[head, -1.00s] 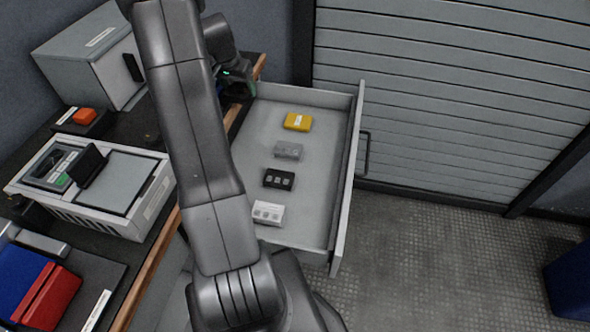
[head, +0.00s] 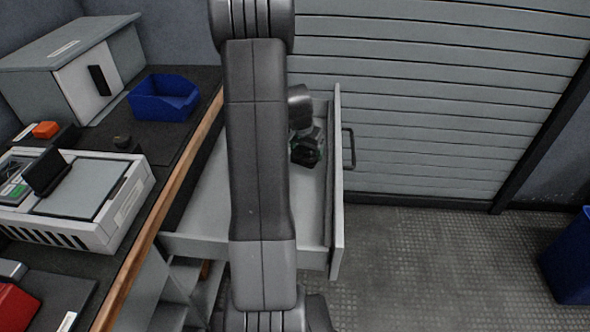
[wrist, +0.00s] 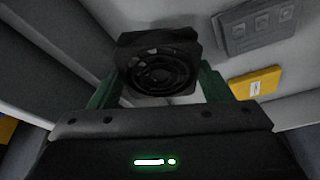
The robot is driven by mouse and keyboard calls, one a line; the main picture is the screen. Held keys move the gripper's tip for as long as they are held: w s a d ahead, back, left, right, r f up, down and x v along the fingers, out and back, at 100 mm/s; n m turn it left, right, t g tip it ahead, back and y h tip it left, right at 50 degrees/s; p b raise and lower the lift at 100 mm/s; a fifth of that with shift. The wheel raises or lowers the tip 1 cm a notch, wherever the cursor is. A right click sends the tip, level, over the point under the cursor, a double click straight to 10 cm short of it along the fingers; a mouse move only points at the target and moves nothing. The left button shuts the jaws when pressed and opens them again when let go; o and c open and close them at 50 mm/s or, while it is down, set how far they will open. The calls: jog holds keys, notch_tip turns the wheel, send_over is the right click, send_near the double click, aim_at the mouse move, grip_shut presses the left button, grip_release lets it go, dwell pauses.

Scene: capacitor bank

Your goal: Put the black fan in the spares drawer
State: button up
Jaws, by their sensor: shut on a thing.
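The black fan (wrist: 158,66) is square with a round grille. It sits between the green fingers of my gripper (wrist: 160,84), which is shut on it. In the head view my gripper (head: 306,140) is over the far right part of the open spares drawer (head: 312,205), with the dark fan (head: 305,156) at its tip. I cannot tell whether the fan touches the drawer floor. In the wrist view a grey module (wrist: 256,24) and a yellow module (wrist: 253,83) lie in the drawer, to the right of the fan. My arm hides much of the drawer in the head view.
A blue bin (head: 163,97) stands on the workbench, left of the drawer. A white device (head: 75,200) and a grey cabinet (head: 75,62) are also there. The grey shutter (head: 440,100) is behind the drawer. Another blue container (head: 570,260) stands at far right.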

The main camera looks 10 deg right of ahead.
aim_at(305, 173)
jog(key=shift+f+b, duration=0.45)
jog(key=shift+f, duration=2.7)
jog(key=shift+f, duration=0.1)
jog(key=o, duration=1)
jog(key=shift+r, duration=0.25)
jog(key=p+v, duration=0.1)
jog(key=v, duration=1.1)
jog(key=shift+p, duration=0.4)
jog(key=shift+a+f, duration=0.1)
jog(key=shift+f, duration=0.05)
